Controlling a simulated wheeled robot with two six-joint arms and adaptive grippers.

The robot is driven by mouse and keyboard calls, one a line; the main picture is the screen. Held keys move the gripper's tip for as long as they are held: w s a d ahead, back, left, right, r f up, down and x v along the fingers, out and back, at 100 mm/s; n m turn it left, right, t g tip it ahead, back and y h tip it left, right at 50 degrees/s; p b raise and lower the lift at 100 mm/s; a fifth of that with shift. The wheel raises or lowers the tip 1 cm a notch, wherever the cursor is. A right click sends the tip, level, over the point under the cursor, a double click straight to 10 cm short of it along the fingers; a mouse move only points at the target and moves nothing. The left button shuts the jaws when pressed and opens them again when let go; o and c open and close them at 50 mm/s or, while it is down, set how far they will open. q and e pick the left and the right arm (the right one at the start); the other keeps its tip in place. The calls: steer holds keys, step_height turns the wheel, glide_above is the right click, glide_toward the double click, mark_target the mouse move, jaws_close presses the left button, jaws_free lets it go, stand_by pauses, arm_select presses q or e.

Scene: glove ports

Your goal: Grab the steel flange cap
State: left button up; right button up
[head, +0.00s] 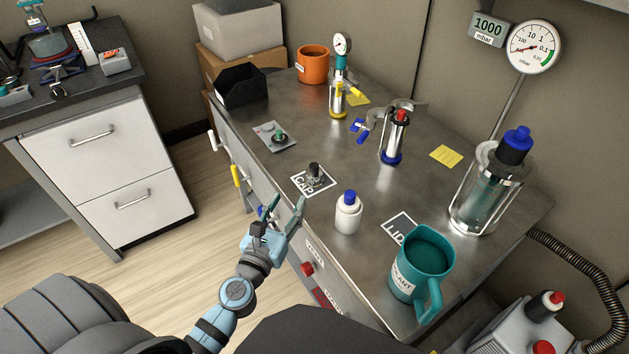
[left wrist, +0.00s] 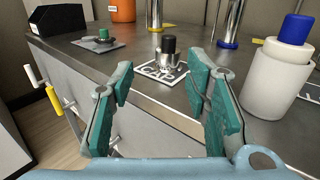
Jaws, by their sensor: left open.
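The steel flange cap (head: 314,175) is a small metal piece with a black knob. It stands upright on the dark square marked CAP, near the left edge of the steel bench. It also shows in the left wrist view (left wrist: 169,60), ahead of my fingers and between them in the picture. My left gripper (head: 283,207) is open and empty at the bench's front edge, short of the cap. Its green-padded fingers (left wrist: 163,88) are spread apart in the left wrist view. My right gripper is not in view.
A white bottle with a blue cap (head: 348,214) stands close to the right of my left gripper. A teal mug (head: 424,262) is farther right. A grey plate with a green knob (head: 274,137) lies behind the cap.

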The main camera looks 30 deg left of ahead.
mark_target(312, 169)
arm_select(q)
steer(key=shift+m, duration=0.5)
steer(key=w, duration=0.8)
steer(key=shift+w+a+r, duration=0.15)
steer(key=shift+w+a, duration=0.05)
steer(key=shift+w, duration=0.1)
steer(key=w, duration=0.6)
steer(key=shift+d+f+b, duration=0.1)
steer(key=shift+f+b, duration=0.1)
steer(key=shift+b, duration=0.2)
steer(key=shift+s, duration=0.1)
jaws_close()
